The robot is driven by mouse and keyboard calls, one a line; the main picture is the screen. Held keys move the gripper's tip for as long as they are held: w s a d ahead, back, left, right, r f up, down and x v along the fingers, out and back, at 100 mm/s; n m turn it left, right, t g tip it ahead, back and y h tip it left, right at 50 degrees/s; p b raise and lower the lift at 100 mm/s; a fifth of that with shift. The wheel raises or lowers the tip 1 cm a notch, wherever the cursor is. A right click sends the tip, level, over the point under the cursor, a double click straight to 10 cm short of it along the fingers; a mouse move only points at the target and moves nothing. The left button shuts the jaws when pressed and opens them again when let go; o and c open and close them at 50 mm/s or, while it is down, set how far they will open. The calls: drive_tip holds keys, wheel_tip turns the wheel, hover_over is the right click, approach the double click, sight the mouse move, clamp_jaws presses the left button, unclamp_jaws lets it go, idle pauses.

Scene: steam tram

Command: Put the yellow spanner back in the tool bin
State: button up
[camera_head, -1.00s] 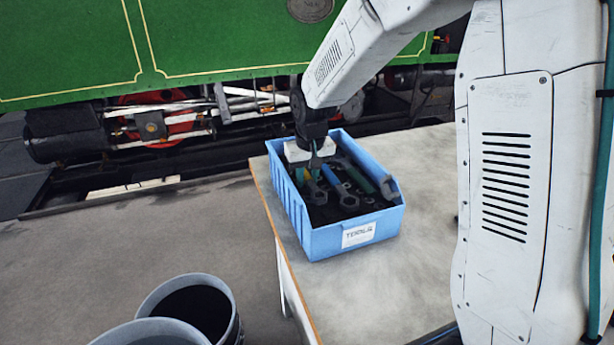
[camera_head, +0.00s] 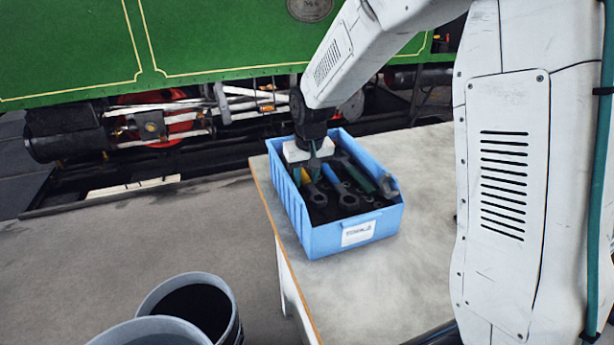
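The blue tool bin (camera_head: 325,240) stands on the table with several dark spanners and other tools in it. My gripper (camera_head: 308,177) points down into the far left part of the bin, its fingers below the rim. A small yellow piece (camera_head: 297,175), likely part of the yellow spanner, shows beside the fingers at the bin's left wall. Most of it is hidden by the gripper and the wall. I cannot tell whether the fingers hold it or stand apart from it.
The grey table (camera_head: 375,280) has free room in front of the bin. Two grey buckets (camera_head: 195,300) stand on the floor at the lower left. The green steam tram (camera_head: 220,40) with its rods and wheels is behind the table.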

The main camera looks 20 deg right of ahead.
sight(310, 184)
wheel_tip(310, 184, up, 11)
drive_tip(key=s, duration=0.2)
drive_tip(key=s+d+r, duration=0.1)
drive_tip(key=s+r, duration=0.2)
drive_tip(key=s, duration=0.4)
drive_tip(key=s+d+r, duration=0.1)
drive_tip(key=s+r, duration=0.2)
drive_tip(key=s, duration=0.4)
drive_tip(key=s+d+f, duration=0.1)
drive_tip(key=s+f, duration=0.2)
drive_tip(key=s, duration=1.5)
drive_tip(key=shift+f+g, duration=0.2)
drive_tip(key=shift+g, duration=0.1)
